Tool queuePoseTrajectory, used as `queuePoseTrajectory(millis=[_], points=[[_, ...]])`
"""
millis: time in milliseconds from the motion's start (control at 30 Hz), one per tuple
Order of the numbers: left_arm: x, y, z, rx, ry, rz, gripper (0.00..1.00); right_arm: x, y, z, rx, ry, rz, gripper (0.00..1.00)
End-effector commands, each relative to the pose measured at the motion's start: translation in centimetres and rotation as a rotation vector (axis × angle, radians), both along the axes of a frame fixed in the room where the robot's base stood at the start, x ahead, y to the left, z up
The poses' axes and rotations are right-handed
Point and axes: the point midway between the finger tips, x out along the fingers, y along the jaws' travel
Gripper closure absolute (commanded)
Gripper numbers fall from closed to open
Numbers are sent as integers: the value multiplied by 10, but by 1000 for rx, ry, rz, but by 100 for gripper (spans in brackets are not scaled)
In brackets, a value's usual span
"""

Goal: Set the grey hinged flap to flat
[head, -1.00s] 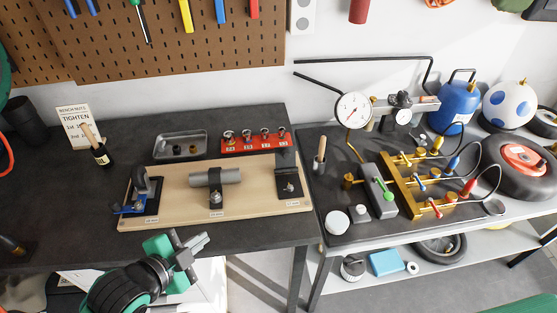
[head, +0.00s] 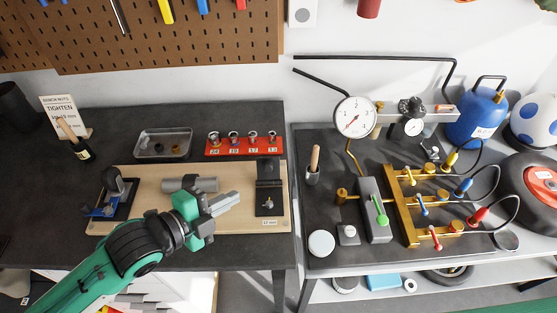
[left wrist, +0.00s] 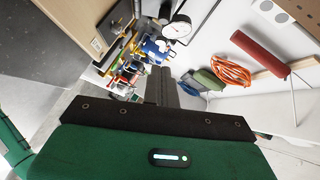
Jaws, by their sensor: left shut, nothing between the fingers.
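A dark grey hinged flap (head: 268,169) stands raised at the back of its dark base plate (head: 269,205), at the right end of a pale wooden board (head: 150,186). A small metal fastener shows on the base plate. My left gripper (head: 237,198) is shut and empty. It hangs over the board's front right part, just left of the base plate in the head view, with its tips pointing right and apart from the flap. Its shut fingers show in the left wrist view (left wrist: 165,88); I cannot make out the flap clearly there. My right gripper is not in view.
A grey cylinder (head: 176,184), partly hidden by my left gripper, and a blue clamp-like fixture (head: 104,211) sit on the board. Behind are a metal tray (head: 150,144) and a red socket rack (head: 243,152). A gauge (head: 355,117) and brass manifold (head: 405,205) stand right.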

Motion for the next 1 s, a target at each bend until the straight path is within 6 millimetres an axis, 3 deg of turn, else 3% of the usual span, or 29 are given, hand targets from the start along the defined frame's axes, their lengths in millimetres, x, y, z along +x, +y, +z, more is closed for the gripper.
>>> queuePoseTrajectory(millis=[267,767,1000], points=[[15,-17,-4,-3,1,0,100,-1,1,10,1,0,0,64],[66,-74,-28,-2,2,0,100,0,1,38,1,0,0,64],[92,-70,-42,2,1,0,100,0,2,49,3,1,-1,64]])
